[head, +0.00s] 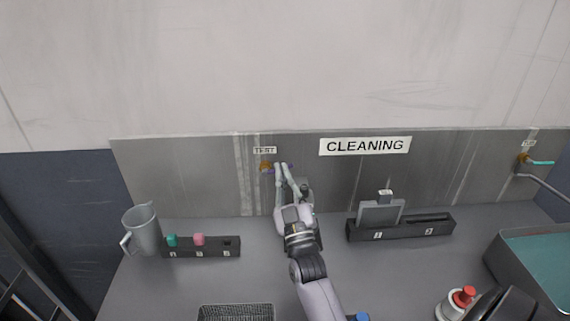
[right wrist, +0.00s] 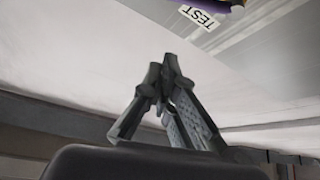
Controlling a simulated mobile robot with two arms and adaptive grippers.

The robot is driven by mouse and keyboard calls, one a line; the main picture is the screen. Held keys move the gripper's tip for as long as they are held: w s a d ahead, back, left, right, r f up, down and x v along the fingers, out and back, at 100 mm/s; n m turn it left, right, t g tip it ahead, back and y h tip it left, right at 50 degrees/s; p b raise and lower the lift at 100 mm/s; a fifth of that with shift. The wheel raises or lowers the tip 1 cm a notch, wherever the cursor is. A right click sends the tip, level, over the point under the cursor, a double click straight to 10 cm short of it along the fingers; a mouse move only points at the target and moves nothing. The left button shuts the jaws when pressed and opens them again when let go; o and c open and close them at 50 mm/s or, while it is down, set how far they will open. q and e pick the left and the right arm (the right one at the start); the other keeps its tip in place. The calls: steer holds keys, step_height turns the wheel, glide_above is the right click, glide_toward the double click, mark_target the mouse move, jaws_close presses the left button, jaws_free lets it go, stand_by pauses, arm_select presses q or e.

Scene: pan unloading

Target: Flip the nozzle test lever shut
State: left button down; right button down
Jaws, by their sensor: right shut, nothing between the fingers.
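The nozzle test valve, with a brass-coloured body (head: 266,166), sits on the metal back panel under a small TEST label (head: 264,150). A purple-blue lever (head: 290,167) shows to the right of the brass body, partly hidden behind my right gripper (head: 282,166). The gripper is shut and empty, its fingertips at the lever in the picture; I cannot tell if they touch it. In the right wrist view the shut fingertips (right wrist: 165,78) point up toward the TEST label (right wrist: 198,16), and a bit of the purple lever (right wrist: 207,3) shows at the top edge.
A grey pitcher (head: 142,232) and a dark rack (head: 205,248) with teal and pink pieces stand left. A dark numbered holder (head: 400,229) stands right, under the CLEANING sign (head: 365,146). A teal-filled basin (head: 540,258) is far right; a wire basket (head: 236,312) is in front.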

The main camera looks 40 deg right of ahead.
steer(key=w+d, duration=0.1)
steer(key=w+d+f+p, duration=0.1)
steer(key=w+d+p, duration=0.1)
steer(key=shift+w+f, duration=0.35)
steer(key=shift+a, duration=0.1)
steer(key=m+h+b, duration=0.1)
steer(key=f+m+h+b, duration=0.1)
steer(key=m, duration=0.1)
steer(key=d+f+m+g+h+b, duration=0.1)
steer(key=m, duration=0.1)
steer(key=shift+s+f+h+b, duration=0.1)
steer(key=shift+s+h+b, duration=0.2)
steer(key=shift+b, duration=0.05)
